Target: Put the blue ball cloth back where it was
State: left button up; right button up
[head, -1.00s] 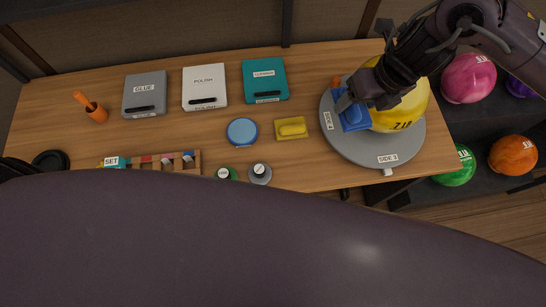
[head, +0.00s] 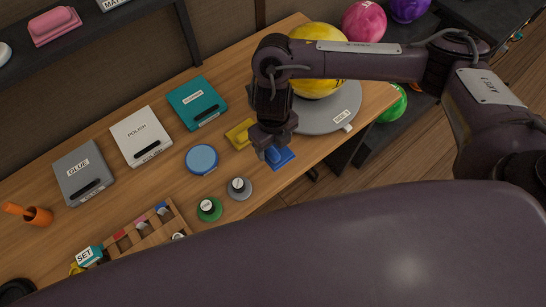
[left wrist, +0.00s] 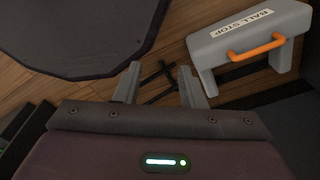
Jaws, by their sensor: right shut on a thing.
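The blue ball cloth (head: 281,158) is in my right gripper (head: 272,151), which points down near the front edge of the wooden table. It is just left of the grey turntable (head: 347,107) and close to the tabletop; I cannot tell whether it touches. The yellow ball (head: 317,84) sits on the turntable, partly hidden by my right arm. My left gripper (left wrist: 158,82) shows in the left wrist view with its fingers apart and nothing between them, above the floor.
A yellow cloth (head: 240,134) lies just left of my right gripper. A round blue tin (head: 202,159), grey jar (head: 239,188) and green jar (head: 209,208) stand further left. A grey ball stop (left wrist: 248,45) with an orange handle is on the floor side.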

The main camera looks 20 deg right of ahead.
aim_at(274, 151)
notch_tip(274, 151, down, 4)
jog(key=shift+b, duration=0.35)
notch_tip(274, 151, down, 4)
jog(key=shift+r+b, duration=0.1)
jog(key=shift+b, duration=0.7)
pick_arm(q)
jog(key=f, duration=0.3)
jog(key=shift+s+a, duration=0.1)
jog(key=shift+a, duration=0.25)
pick_arm(e)
jog(key=o, duration=0.9)
